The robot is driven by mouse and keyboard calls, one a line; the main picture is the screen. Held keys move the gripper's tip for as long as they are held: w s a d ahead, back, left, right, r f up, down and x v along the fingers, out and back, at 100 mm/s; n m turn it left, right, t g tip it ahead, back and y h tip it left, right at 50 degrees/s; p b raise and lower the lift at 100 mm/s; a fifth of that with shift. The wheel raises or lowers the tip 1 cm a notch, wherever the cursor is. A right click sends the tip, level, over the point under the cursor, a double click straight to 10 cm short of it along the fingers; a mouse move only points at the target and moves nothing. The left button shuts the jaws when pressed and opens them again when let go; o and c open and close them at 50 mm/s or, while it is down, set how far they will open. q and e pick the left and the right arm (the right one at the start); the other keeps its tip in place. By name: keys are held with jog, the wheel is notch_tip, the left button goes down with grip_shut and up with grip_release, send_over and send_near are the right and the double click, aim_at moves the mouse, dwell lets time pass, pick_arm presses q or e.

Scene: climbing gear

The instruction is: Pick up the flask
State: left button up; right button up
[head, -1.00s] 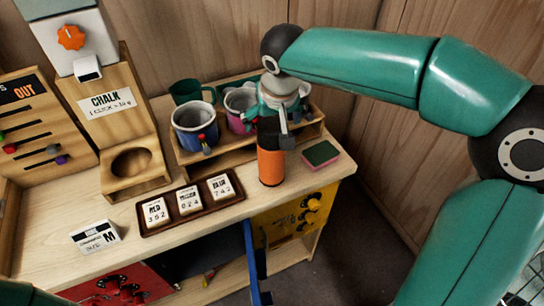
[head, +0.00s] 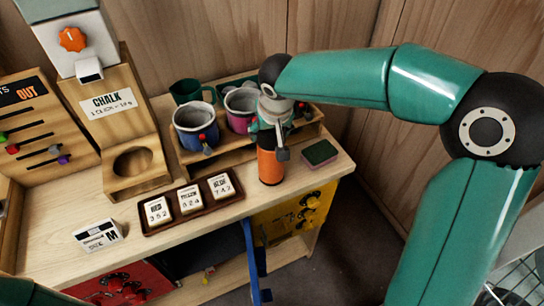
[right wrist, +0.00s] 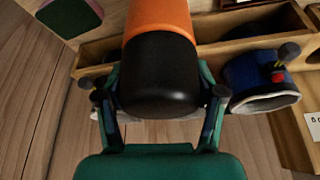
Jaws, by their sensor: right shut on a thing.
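The flask (head: 270,166) is orange with a black top and stands upright on the wooden bench, in front of the cup rack. In the right wrist view the flask's orange body (right wrist: 160,18) and black end show between my fingers. My right gripper (head: 271,142) comes down over the flask from above and is shut on its upper part, which it mostly hides in the head view. In the right wrist view the fingers of the right gripper (right wrist: 160,95) lie on either side of the black part. My left gripper is not in view.
A blue cup (head: 196,128) and a pink cup (head: 240,110) with gear sit in the wooden rack close behind the flask. A green-topped pad (head: 320,153) lies just right of it. A brown tray (head: 180,222) with number blocks lies to the left.

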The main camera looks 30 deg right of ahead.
grip_shut()
jog(key=shift+r, duration=0.1)
